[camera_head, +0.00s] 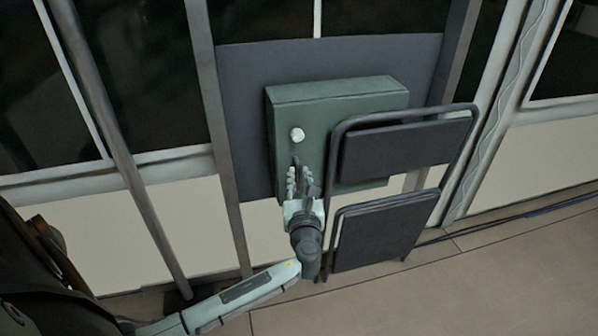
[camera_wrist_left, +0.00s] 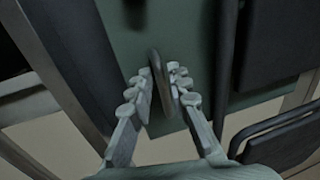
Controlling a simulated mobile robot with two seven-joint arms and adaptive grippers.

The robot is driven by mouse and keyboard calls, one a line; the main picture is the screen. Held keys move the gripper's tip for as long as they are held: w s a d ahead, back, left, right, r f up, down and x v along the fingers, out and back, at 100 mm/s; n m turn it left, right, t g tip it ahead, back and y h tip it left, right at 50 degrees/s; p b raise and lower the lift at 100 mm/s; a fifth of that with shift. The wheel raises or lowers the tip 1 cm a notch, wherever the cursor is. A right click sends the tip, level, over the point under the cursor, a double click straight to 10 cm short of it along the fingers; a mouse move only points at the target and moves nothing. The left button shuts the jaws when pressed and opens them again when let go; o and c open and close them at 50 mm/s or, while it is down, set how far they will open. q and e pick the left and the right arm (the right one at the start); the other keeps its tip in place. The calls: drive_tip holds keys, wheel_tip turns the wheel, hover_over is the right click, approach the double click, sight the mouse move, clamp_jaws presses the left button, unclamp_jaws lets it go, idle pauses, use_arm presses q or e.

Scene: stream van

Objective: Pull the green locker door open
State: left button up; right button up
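The green locker (camera_head: 300,100) is a box mounted on a dark grey panel, and its door looks shut. A round white knob or lock (camera_head: 297,134) sits on the left of its front. A thin dark handle loop (camera_wrist_left: 156,64) stands out from the green door in the left wrist view. My left gripper (camera_head: 300,172) is at the lower left of the door, pointing at it. Its fingers lie on either side of the handle, with a gap between them; they look open, and any contact is unclear. My right gripper is out of view.
A dark folding chair (camera_head: 400,150) stands close at the right, covering the locker's lower right part. Metal posts (camera_head: 215,110) rise to the left. Cables (camera_head: 500,225) run along the floor at the right. Tiled floor (camera_head: 450,290) is clear in front.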

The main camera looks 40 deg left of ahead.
use_arm(q)
drive_tip(key=shift+x, duration=1.15)
clamp_jaws()
